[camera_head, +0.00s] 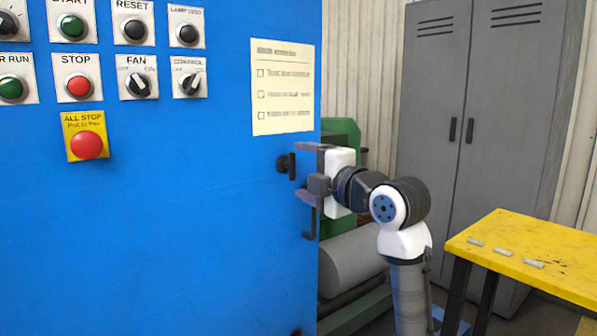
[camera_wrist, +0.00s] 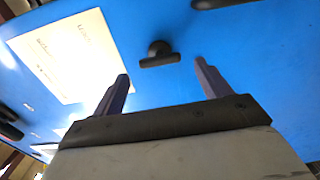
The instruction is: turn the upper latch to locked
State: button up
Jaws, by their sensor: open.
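The upper latch (camera_head: 284,163) is a small black T-shaped knob near the right edge of the blue cabinet door. Its bar stands roughly upright in the head view. In the wrist view the latch (camera_wrist: 158,54) lies between and just beyond my fingertips, its bar running across from one finger towards the other. My gripper (camera_head: 298,170) is open and empty, facing the door from the right, with one finger above the latch and one below. In the wrist view my gripper (camera_wrist: 162,69) shows a clear gap on both sides of the latch; I see no contact.
A black door handle (camera_head: 310,222) sits below the latch. Part of a dark fitting (camera_head: 296,332) shows at the bottom edge. A paper notice (camera_head: 283,87) is above, and a button panel (camera_head: 78,86) is at left. A yellow table (camera_head: 530,240) stands right, before grey lockers (camera_head: 480,110).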

jog(key=v, duration=1.1)
jog(key=shift+b, duration=0.4)
jog(key=shift+s, duration=0.1)
